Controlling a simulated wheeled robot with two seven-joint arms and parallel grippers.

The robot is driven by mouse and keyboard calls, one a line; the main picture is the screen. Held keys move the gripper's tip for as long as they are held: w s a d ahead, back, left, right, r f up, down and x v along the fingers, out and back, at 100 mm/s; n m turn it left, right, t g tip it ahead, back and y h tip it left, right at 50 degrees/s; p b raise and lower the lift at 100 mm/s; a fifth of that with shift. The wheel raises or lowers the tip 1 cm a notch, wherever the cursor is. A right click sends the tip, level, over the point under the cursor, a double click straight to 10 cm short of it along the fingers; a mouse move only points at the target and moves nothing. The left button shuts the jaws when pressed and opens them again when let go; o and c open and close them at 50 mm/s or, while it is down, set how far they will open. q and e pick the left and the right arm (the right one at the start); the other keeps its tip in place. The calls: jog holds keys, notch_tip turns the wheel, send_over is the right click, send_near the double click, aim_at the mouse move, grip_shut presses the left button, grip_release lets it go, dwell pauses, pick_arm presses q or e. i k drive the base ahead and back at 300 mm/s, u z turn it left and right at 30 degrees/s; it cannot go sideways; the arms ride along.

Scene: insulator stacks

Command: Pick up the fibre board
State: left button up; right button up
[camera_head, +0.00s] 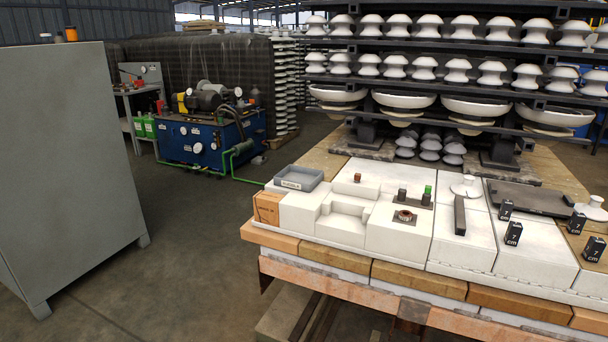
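No thing in view is plainly the fibre board. An orange-brown board-like block (267,208) with small dark print stands at the left front corner of the white blocks. A dark flat plate (530,197) lies on the right part of the table, and a narrow dark bar (460,215) lies on a white block left of it. I cannot tell which of these is the fibre board. Neither of my grippers is in view.
A grey labelled tray (294,178) sits at the back left of the table (420,278). Small black "7 cm" blocks (513,234) stand at the right. A brown ring (405,215) sits on a middle block. Insulator racks (450,95) stand behind; a grey cabinet (65,170) stands left.

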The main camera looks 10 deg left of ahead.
aim_at(366, 189)
jog(key=u, duration=0.65)
jog(key=i, duration=1.75)
jog(key=z, duration=0.9)
